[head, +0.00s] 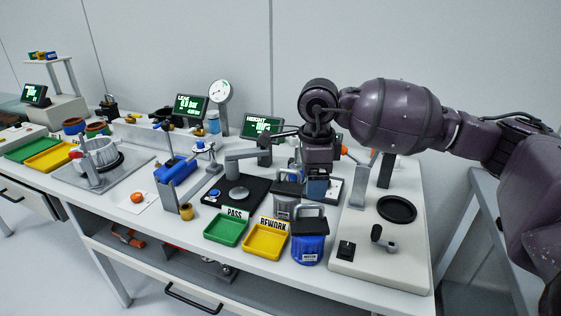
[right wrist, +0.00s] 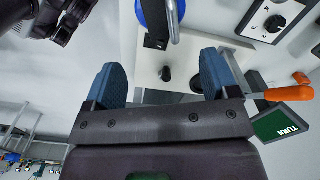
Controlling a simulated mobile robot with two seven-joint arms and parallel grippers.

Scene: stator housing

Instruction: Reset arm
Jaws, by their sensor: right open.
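My right arm (head: 395,112) comes in from the right above the bench and bends downward at the wrist. Its gripper (head: 317,188) points down over the back part of the bench, behind the blue weight with a handle (head: 308,248). In the right wrist view the two blue fingers of this gripper (right wrist: 162,82) stand wide apart with nothing between them. A silver stator housing (head: 97,152) sits on a grey plate at the left, far from the gripper. My left gripper is not in view.
Green PASS (head: 226,230) and yellow REWORK (head: 266,242) trays lie at the bench's front. A pale fixture base (head: 382,262) with a black ring (head: 397,209) is at the right. Gauges and displays (head: 191,108) line the back. Free air lies above the bench's left half.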

